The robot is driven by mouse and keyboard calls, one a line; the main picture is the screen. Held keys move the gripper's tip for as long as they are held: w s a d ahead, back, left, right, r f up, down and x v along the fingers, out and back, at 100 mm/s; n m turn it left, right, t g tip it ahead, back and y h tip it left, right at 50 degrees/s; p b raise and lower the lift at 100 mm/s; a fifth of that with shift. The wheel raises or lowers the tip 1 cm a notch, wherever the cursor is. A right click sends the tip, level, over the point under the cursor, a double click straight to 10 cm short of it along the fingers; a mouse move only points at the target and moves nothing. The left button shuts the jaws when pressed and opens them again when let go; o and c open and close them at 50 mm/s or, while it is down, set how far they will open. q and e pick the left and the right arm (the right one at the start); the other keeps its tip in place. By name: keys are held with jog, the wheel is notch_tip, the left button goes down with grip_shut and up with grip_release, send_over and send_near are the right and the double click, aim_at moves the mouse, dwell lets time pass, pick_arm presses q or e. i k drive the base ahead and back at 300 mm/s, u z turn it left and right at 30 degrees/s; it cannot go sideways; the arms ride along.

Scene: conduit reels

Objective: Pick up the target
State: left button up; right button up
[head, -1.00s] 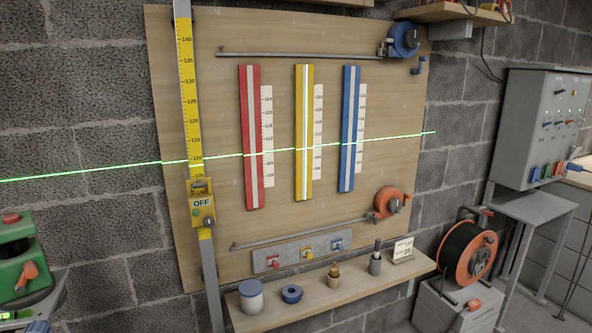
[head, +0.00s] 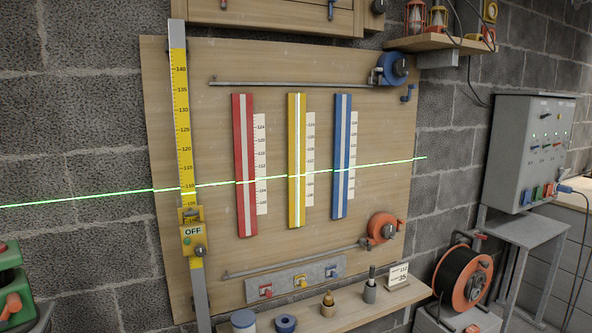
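No object here is plainly marked as the target, and I cannot tell which one it is. A yellow box reading OFF (head: 193,240) is on the upright yellow measuring staff (head: 180,120) at the board's left. Red (head: 241,165), yellow (head: 292,160) and blue (head: 338,155) strips stand upright on the wooden board (head: 215,130), each beside a white scale. A green laser line crosses the staff and all three strips. Neither of my grippers is in the head view.
A shelf (head: 345,308) below the board holds a white jar (head: 243,321), blue tape (head: 286,323), a brass piece (head: 328,306) and a grey holder (head: 370,292). An orange cable reel (head: 465,277) and a grey control box (head: 530,150) stand right. A green device (head: 12,290) is cut off at lower left.

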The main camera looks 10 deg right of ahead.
aim_at(266, 290)
jog(key=k, duration=0.65)
jog(key=z, duration=0.45)
jog(key=i, duration=1.75)
jog(key=u, duration=0.55)
